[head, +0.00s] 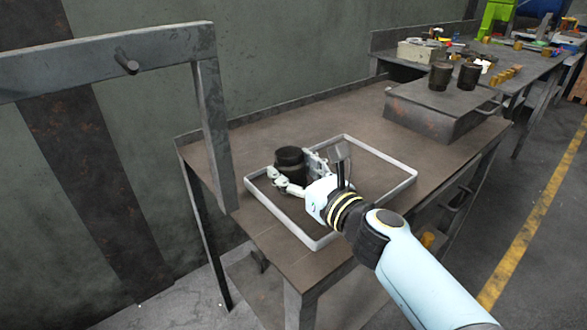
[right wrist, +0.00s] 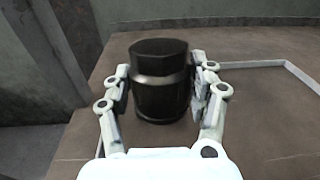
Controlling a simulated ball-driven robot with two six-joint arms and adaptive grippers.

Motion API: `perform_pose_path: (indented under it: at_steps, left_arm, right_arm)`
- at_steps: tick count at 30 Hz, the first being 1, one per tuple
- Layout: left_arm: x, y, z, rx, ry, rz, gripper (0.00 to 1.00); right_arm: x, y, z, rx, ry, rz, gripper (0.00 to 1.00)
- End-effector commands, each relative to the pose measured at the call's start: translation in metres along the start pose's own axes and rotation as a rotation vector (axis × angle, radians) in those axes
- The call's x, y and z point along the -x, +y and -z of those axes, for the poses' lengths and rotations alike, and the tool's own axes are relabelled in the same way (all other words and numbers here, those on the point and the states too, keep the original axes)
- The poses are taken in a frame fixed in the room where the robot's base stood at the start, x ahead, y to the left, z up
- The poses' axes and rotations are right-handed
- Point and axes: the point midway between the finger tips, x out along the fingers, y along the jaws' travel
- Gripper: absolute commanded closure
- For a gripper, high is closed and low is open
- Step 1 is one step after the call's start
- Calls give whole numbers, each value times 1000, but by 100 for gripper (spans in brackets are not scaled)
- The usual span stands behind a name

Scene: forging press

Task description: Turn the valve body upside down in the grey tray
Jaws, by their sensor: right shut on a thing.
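My left gripper is not in view.
The tray lies on a brown metal workbench (head: 240,150). A grey upright frame (head: 212,130) stands at the bench's left end. A metal box (head: 420,112) with two dark cylinders (head: 441,76) on it sits at the back right. The tray's right half looks empty.

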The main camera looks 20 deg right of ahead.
Motion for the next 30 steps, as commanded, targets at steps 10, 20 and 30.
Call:
perform_pose_path:
  at_steps: [10,20,30]
  left_arm:
    - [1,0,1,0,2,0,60]
    - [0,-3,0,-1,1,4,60]
    - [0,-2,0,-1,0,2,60]
  right_arm:
    - [0,0,-2,0,-2,0,17]
    - [0,0,-1,0,1,0,15]
    - [1,0,-31,2,-3,0,15]
